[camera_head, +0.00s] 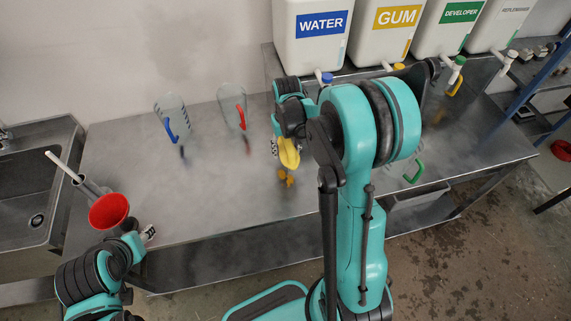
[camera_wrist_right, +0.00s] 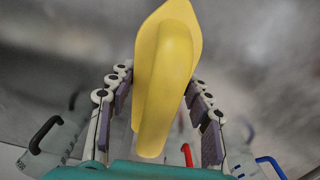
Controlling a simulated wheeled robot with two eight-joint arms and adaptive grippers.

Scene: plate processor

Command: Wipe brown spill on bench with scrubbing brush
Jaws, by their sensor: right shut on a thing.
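My right gripper (camera_head: 284,138) is over the steel bench (camera_head: 210,205), shut on the yellow scrubbing brush (camera_head: 290,154). In the right wrist view the brush (camera_wrist_right: 165,75) lies between the two rows of finger pads. Just below the brush in the head view is a small orange-brown patch (camera_head: 286,179) on the bench. I cannot tell how much of it is spill and how much is reflection. Whether the brush touches the bench is unclear. My left gripper (camera_head: 140,238) is at the bench's front left edge, and its fingers cannot be made out.
A jug with a blue handle (camera_head: 170,118) and one with a red handle (camera_head: 232,107) stand at the back. A green-handled jug (camera_head: 408,171) is partly behind my right arm. A red funnel (camera_head: 108,211) is by the sink (camera_head: 35,180). Large labelled tanks (camera_head: 312,35) line the back.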

